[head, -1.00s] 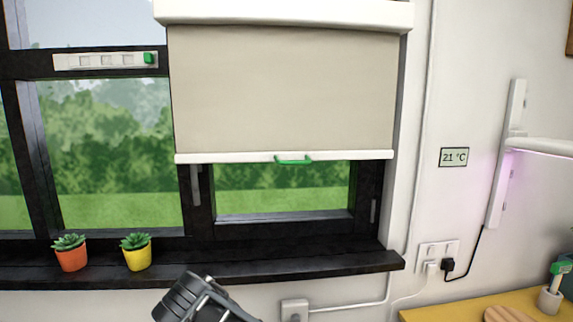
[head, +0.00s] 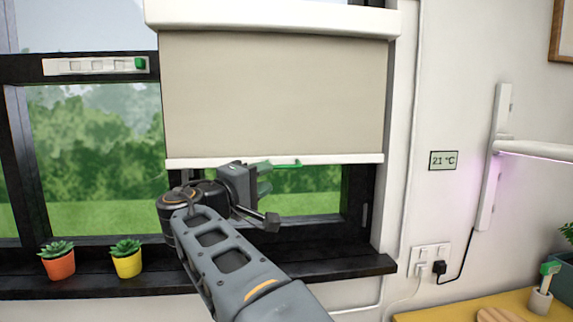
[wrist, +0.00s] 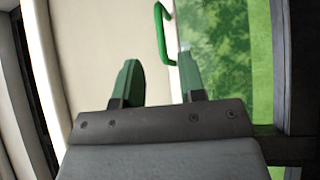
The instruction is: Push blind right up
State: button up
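The beige roller blind (head: 275,95) hangs partly down over the right window, with bare glass below it. Its white bottom bar (head: 340,158) carries a green handle (head: 290,164), which also shows at the top of the wrist view (wrist: 160,30). My gripper (head: 266,178) is just left of the handle in the head view. In the wrist view my gripper (wrist: 159,75) is open, its green fingers apart with nothing between them. The handle lies ahead of the gap between the fingertips, apart from them. My wrist hides part of the bar's left lower side in the head view.
Two potted succulents, orange (head: 60,263) and yellow (head: 127,262), stand on the dark sill (head: 340,267) at left. A lamp arm (head: 540,150) reaches in from the right.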

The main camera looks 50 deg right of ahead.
aim_at(284, 168)
jog(key=d, duration=0.2)
jog(key=d+p, duration=0.1)
jog(key=d, duration=0.2)
jog(key=d+r+p, duration=0.1)
jog(key=d, duration=0.2)
jog(key=shift+w+d, duration=0.25)
jog(key=shift+w, duration=0.05)
jog(key=shift+c, duration=0.3)
grip_shut()
